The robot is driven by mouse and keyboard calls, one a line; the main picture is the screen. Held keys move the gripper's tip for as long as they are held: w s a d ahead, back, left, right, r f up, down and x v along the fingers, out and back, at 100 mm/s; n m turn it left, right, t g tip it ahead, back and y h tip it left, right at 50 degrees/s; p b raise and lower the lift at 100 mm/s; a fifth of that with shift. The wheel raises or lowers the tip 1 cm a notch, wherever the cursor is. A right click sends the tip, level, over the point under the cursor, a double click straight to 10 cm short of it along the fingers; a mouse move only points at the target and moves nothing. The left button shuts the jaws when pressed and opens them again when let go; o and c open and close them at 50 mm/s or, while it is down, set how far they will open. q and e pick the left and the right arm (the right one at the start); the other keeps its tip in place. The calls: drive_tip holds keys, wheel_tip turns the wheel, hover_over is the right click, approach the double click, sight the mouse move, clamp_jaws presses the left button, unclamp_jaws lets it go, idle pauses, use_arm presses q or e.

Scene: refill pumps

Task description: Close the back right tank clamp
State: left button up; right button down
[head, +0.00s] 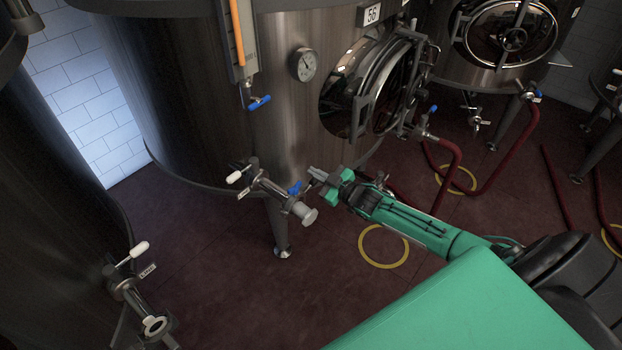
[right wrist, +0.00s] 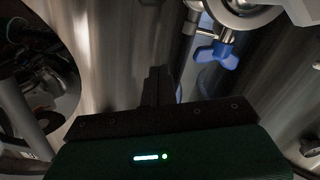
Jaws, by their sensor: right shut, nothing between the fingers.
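The big steel tank marked 56 (head: 215,120) has a low outlet pipe with a white-handled valve (head: 236,176) and a round end cap (head: 306,214). A clamp with a blue wing nut (head: 295,188) sits on this pipe near the cap. In the right wrist view the blue wing nut (right wrist: 217,56) hangs below a metal ring (right wrist: 243,14). I cannot tell whether the clamp is fully closed. My right gripper (head: 314,173) is shut and empty, just right of the wing nut. Its dark fingers (right wrist: 157,86) appear apart from the nut. My left gripper is out of view.
A pressure gauge (head: 303,64) and a round hatch (head: 372,85) are on the tank above my right arm. Another outlet with a white handle (head: 132,254) stands at lower left. Red hoses (head: 449,180) lie at right. Floor around the tank leg (head: 279,230) is clear.

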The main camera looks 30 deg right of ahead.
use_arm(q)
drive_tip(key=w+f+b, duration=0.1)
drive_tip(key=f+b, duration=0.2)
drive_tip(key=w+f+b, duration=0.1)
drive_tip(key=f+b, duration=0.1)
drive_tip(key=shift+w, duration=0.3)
use_arm(e)
drive_tip(key=w+d+f+m, duration=0.1)
drive_tip(key=d+f+m, duration=0.2)
drive_tip(key=f, duration=0.3)
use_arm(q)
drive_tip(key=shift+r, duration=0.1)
use_arm(e)
drive_tip(key=shift+w+d, duration=0.1)
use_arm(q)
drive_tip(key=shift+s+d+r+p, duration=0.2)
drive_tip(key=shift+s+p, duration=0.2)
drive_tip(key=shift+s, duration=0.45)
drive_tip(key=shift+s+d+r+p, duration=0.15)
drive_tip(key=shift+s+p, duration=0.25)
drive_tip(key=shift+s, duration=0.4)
use_arm(e)
drive_tip(key=s+d+r, duration=0.3)
drive_tip(key=s+r, duration=0.1)
drive_tip(key=s, duration=0.6)
drive_tip(key=shift+d+r, duration=0.3)
drive_tip(key=shift+d, duration=0.1)
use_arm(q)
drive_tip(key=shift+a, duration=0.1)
